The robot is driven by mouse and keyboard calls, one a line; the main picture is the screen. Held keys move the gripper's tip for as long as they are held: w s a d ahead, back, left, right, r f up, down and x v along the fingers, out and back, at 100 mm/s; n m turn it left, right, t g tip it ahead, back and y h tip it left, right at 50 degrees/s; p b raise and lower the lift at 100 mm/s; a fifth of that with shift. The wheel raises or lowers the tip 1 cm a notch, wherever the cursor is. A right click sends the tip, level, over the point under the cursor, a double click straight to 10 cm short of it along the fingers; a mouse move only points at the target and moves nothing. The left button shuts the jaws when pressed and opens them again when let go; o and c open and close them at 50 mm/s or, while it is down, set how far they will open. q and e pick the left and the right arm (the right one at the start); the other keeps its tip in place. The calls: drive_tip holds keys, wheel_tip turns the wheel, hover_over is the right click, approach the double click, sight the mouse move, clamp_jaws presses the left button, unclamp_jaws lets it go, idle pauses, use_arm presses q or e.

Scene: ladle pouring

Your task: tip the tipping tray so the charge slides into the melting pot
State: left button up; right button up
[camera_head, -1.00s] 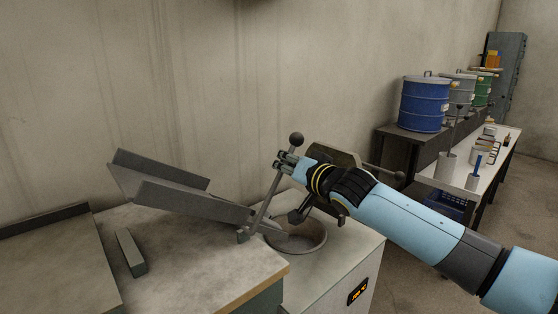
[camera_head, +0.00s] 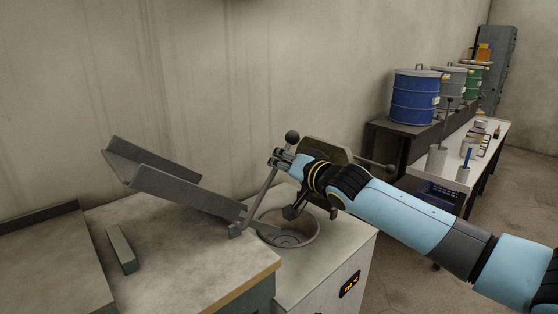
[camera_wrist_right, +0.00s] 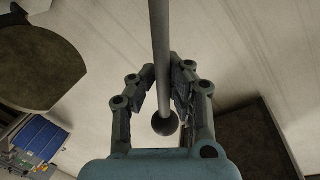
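The grey tipping tray (camera_head: 185,195) is tilted, its left end raised and its right end low at the edge of the melting pot (camera_head: 290,229). The pot is a round opening in a pale cabinet top, with ring shapes inside. I cannot make out a separate charge; the tray's side wall hides part of its floor. A slanted lever (camera_head: 265,189) with a dark ball knob (camera_head: 292,137) rises beside the tray's low end. My right gripper (camera_head: 275,159) is around the lever below the knob. In the right wrist view, its fingers (camera_wrist_right: 162,75) close on the rod (camera_wrist_right: 160,35).
A dark lid (camera_head: 322,149) stands open behind the pot, partly behind my right arm. A grey bar (camera_head: 122,249) lies on the left worktop (camera_head: 180,262). A blue drum (camera_head: 414,96) and a white table (camera_head: 478,152) stand at the right. The wall is close behind.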

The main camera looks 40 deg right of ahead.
drive_tip(key=o, duration=0.6)
drive_tip(key=shift+s+d+f, duration=0.1)
drive_tip(key=shift+s+d, duration=0.1)
drive_tip(key=shift+d, duration=0.05)
drive_tip(key=shift+c, duration=0.2)
drive_tip(key=shift+w+a, duration=0.1)
drive_tip(key=s+r, duration=0.1)
drive_tip(key=s, duration=1.1)
drive_tip(key=shift+a+r, duration=0.35)
drive_tip(key=shift+a, duration=0.1)
